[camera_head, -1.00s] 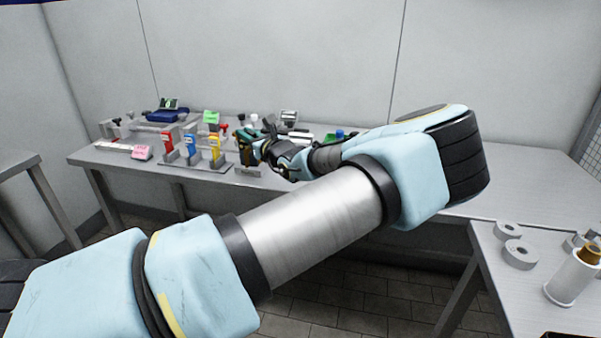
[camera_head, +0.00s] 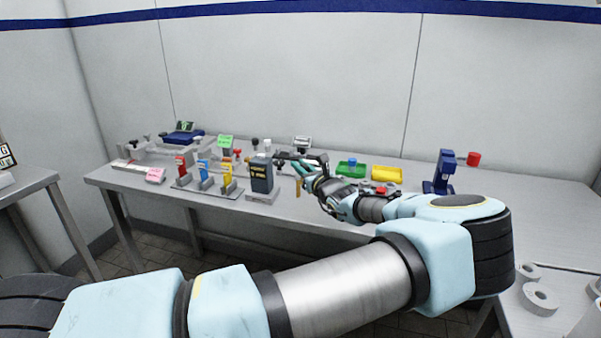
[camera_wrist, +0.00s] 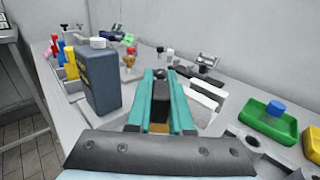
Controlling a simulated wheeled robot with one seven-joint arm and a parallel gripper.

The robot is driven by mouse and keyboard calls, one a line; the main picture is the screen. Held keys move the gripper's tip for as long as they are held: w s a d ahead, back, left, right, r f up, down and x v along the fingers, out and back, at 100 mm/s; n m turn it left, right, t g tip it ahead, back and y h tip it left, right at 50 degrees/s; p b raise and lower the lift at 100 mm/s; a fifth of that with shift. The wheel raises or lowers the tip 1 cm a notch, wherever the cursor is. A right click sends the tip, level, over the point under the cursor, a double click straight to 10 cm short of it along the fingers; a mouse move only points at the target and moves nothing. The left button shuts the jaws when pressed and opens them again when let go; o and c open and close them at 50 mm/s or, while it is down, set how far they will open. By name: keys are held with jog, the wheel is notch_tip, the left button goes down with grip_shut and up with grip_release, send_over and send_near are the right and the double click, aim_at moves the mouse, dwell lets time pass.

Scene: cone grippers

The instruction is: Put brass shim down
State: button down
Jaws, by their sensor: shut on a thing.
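My gripper (camera_head: 302,168) is over the back table, just right of a dark blue-grey bottle-like block. Its teal fingers (camera_wrist: 161,95) point away from the wrist camera and are shut on a small brass-coloured piece, which I take as the brass shim (camera_head: 298,187). In the head view the shim hangs upright below the fingers. In the wrist view only a small brass patch (camera_wrist: 158,128) shows low between the fingers; the rest is hidden. I cannot tell whether its lower end touches the table.
The dark block (camera_head: 262,175) stands close left of my gripper. Colored gauges (camera_head: 204,173) stand further left. A green tray (camera_head: 350,170), a yellow tray (camera_head: 386,174) and a blue stand (camera_head: 444,172) are to the right. The table's far right (camera_head: 540,190) is clear.

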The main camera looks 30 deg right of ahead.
jog(key=shift+f, duration=1.2)
jog(key=shift+f, duration=0.15)
jog(key=c, duration=0.8)
grip_release()
jog(key=shift+r+p, duration=0.2)
jog(key=shift+p, duration=0.1)
jog(key=s+b, duration=0.3)
jog(key=s, duration=0.9)
jog(key=shift+d+b, duration=0.15)
jog(key=shift+b, duration=0.15)
